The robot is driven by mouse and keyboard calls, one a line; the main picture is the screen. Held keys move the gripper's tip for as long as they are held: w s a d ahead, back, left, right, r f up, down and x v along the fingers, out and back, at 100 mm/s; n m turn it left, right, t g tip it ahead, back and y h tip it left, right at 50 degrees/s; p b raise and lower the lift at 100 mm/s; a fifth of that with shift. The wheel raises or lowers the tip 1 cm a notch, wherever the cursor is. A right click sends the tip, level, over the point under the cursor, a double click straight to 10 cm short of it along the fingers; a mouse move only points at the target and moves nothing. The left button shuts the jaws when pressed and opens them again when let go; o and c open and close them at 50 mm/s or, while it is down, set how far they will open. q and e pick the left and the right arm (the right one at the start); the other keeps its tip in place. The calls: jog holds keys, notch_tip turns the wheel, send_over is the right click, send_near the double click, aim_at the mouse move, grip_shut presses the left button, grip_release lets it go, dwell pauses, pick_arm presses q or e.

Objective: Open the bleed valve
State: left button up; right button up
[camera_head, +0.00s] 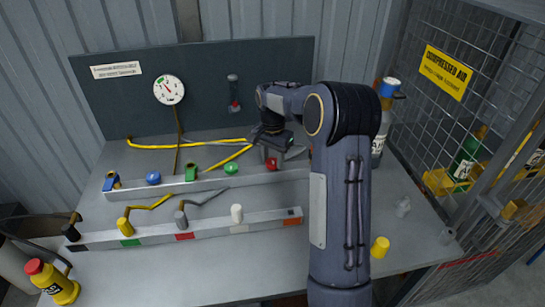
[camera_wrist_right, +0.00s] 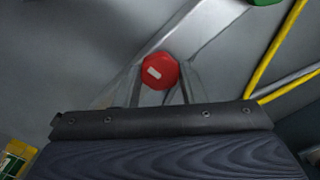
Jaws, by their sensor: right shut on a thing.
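A red valve knob (camera_head: 271,163) with a small white mark stands at the right part of the rear manifold rail (camera_head: 215,182). It shows in the right wrist view (camera_wrist_right: 159,70) between the two fingers. My right gripper (camera_head: 273,150) reaches down over this knob and is shut on it; in the right wrist view (camera_wrist_right: 160,84) a finger stands at each side. The arm and hand hide part of the rail's right end in the head view. No readable label tells whether this knob is the bleed valve. My left gripper is not in view.
A gauge (camera_head: 169,90) hangs on the back panel. A front rail (camera_head: 210,231) holds several fittings. A yellow cap (camera_head: 380,247) stands right; a cage bounds that side.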

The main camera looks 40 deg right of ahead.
jog(key=n+p, duration=0.1)
jog(key=n, duration=0.2)
jog(key=shift+r, duration=0.15)
jog(key=n+p, duration=0.1)
jog(key=n, duration=0.3)
jog(key=shift+n, duration=0.4)
jog(key=n+p, duration=0.1)
jog(key=n, duration=0.3)
jog(key=n+p, duration=0.1)
jog(key=n, duration=0.4)
jog(key=o, duration=1)
